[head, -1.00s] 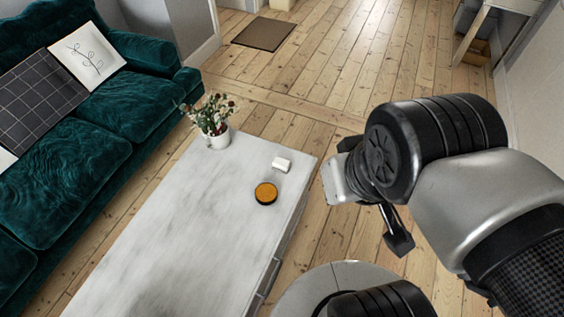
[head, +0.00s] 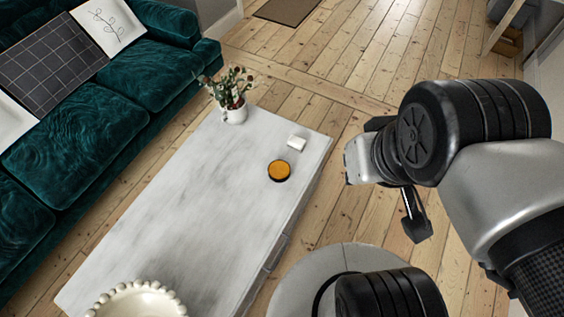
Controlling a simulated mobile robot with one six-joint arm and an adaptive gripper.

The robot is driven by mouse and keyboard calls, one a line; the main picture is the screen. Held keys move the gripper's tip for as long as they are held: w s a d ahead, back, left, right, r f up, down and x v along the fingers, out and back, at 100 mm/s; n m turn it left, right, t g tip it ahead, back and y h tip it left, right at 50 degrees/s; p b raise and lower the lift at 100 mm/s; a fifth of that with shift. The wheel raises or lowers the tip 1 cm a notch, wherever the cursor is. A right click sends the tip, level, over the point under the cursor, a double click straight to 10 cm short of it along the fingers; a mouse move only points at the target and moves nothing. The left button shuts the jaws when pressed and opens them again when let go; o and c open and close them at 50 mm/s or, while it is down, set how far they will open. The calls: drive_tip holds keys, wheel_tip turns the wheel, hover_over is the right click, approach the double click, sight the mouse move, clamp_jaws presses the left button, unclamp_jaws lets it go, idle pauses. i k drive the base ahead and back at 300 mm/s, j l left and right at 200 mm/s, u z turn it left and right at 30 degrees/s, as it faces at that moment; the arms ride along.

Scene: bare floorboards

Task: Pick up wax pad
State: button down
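A round amber-orange disc with a dark rim (head: 279,170) lies flat on the white coffee table (head: 190,190), near its right edge. A small white block (head: 296,143) lies just beyond it. The frames do not make certain which of the two is the wax pad. My gripper (head: 414,222) is to the right of the table, over the floor, apart from both objects. One dark finger shows below my arm. The rest of the gripper is hidden behind the wrist, so its opening cannot be seen.
A white pot with a leafy plant (head: 232,100) stands at the table's far end. A cream bowl with a beaded rim (head: 138,301) is at the near end. A green sofa (head: 110,100) lines the left. Bare floorboards are open beyond the table.

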sight(297, 143)
drive_tip(key=u, duration=0.35)
drive_tip(key=i+l+u, duration=0.15)
drive_tip(key=l+u, duration=0.15)
drive_tip(key=u, duration=0.2)
drive_tip(key=i+l+u, duration=0.15)
drive_tip(key=l+u, duration=0.65)
drive_tip(key=u, duration=0.15)
drive_tip(key=l+u, duration=0.5)
drive_tip(key=l, duration=0.3)
drive_tip(key=k+l, duration=0.1)
drive_tip(key=l, duration=0.25)
